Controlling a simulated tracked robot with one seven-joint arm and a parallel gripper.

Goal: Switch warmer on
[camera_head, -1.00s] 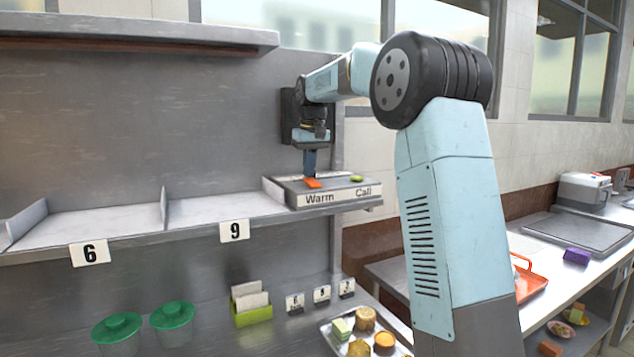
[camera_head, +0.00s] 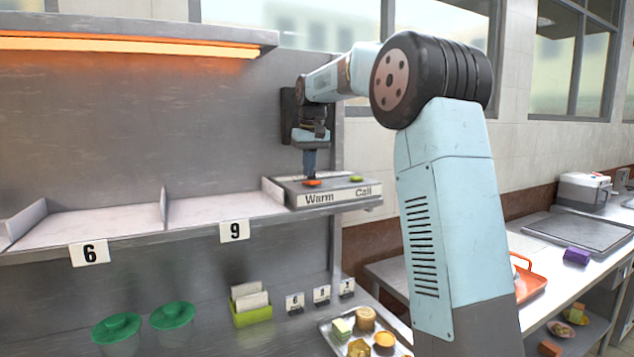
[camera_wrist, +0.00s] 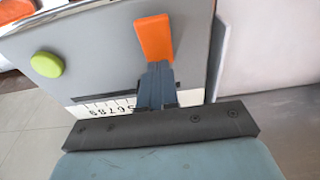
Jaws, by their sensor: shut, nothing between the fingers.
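The control box (camera_head: 333,192) sits at the right end of the upper shelf, with "Warm" and "Call" on its front. Its orange switch (camera_head: 313,183) is above "Warm", and a round green button (camera_head: 356,178) is above "Call". The warmer (camera_head: 130,46) under the top shelf glows orange. My gripper (camera_head: 309,172) is shut and points down, its tips at the orange switch. In the wrist view the shut fingers (camera_wrist: 158,78) meet the near end of the orange switch (camera_wrist: 154,38); the green button (camera_wrist: 47,65) lies to the left.
The shelf bays marked 6 and 9 are empty, with a low divider (camera_head: 164,209) between them. Below stand green-lidded containers (camera_head: 172,316), a green card holder (camera_head: 252,314) and a food tray (camera_head: 340,345). A wall stands close behind the box.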

